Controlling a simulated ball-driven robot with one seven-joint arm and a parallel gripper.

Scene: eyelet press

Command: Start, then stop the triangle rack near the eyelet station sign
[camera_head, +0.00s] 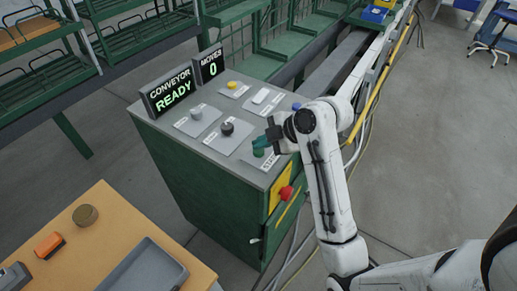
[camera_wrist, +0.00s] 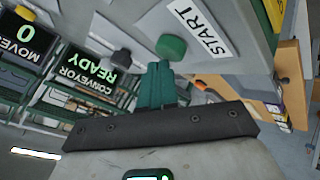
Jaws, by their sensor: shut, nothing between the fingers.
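The control box (camera_head: 215,190) is a green cabinet with a grey top. A green button (camera_wrist: 171,46) beside a START label (camera_wrist: 202,27) shows in the wrist view. My gripper (camera_head: 261,141) is over this button in the head view; its teal fingers (camera_wrist: 158,78) are shut and empty, with their tips close to the button. I cannot tell whether they touch it. The display (camera_head: 170,89) reads CONVEYOR READY, and a smaller display (camera_head: 210,66) reads MOVES 0. I cannot make out a triangle rack or an eyelet station sign.
The panel also has a black knob (camera_head: 227,128), a grey button (camera_head: 196,113), a yellow button (camera_head: 232,85) and a blue button (camera_head: 296,106). A red mushroom button (camera_head: 286,192) is on the cabinet's side. A wooden table (camera_head: 120,225) stands at the front left.

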